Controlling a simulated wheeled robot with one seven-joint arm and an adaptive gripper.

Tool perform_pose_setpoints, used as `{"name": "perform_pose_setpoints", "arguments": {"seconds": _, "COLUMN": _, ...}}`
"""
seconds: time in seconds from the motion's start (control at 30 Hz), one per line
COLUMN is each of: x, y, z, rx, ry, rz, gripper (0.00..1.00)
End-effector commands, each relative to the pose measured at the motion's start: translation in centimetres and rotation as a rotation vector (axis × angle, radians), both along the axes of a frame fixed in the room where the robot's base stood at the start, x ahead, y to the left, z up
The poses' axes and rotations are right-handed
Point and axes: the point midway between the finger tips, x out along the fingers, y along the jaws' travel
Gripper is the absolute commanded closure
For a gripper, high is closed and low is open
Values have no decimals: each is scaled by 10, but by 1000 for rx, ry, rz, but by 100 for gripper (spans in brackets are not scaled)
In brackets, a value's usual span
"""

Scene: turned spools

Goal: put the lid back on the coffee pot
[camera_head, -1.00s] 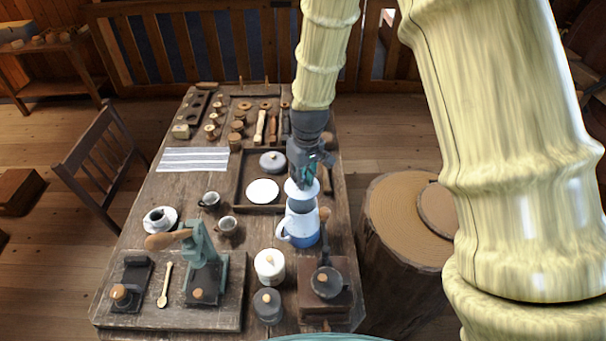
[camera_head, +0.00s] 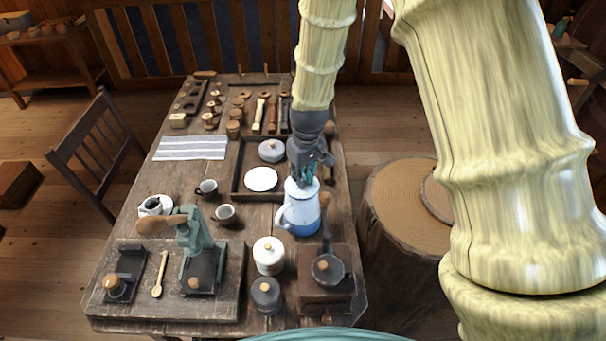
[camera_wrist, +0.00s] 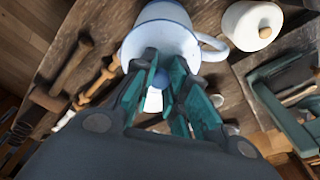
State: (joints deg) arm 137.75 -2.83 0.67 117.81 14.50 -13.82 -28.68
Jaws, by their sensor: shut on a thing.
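The coffee pot (camera_head: 301,217), white above and blue below, stands upright on the table right of the middle, its handle to the left in the head view. The pot also shows at the top of the wrist view (camera_wrist: 165,11). Its white lid (camera_wrist: 163,42) is at the pot's mouth and appears to rest on it; the exact seating is hidden. My gripper (camera_head: 305,177) is directly above the pot, shut on the lid's blue knob, which shows between the green fingers in the wrist view (camera_wrist: 158,80).
A dark tray (camera_head: 237,178) with a white disc and a grey lidded pot lies behind. A white jar (camera_head: 268,258), a dark jar (camera_head: 265,297) and a grinder (camera_head: 326,285) stand in front. Two cups (camera_head: 225,214) are to the left. A striped cloth (camera_head: 190,148) lies farther left.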

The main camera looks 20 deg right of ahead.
Motion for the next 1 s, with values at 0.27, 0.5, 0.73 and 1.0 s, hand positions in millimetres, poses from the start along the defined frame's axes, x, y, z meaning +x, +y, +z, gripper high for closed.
{"name": "perform_pose_setpoints", "arguments": {"seconds": 0.27, "x": 0, "y": 0, "z": -2, "rx": 0, "ry": 0, "rz": 0, "gripper": 100}}
{"name": "perform_pose_setpoints", "arguments": {"seconds": 0.5, "x": 0, "y": 0, "z": -5, "rx": 0, "ry": 0, "rz": 0, "gripper": 100}}
{"name": "perform_pose_setpoints", "arguments": {"seconds": 0.73, "x": 0, "y": 0, "z": -9, "rx": 0, "ry": 0, "rz": 0, "gripper": 100}}
{"name": "perform_pose_setpoints", "arguments": {"seconds": 1.0, "x": 0, "y": 0, "z": -11, "rx": 0, "ry": 0, "rz": 0, "gripper": 66}}
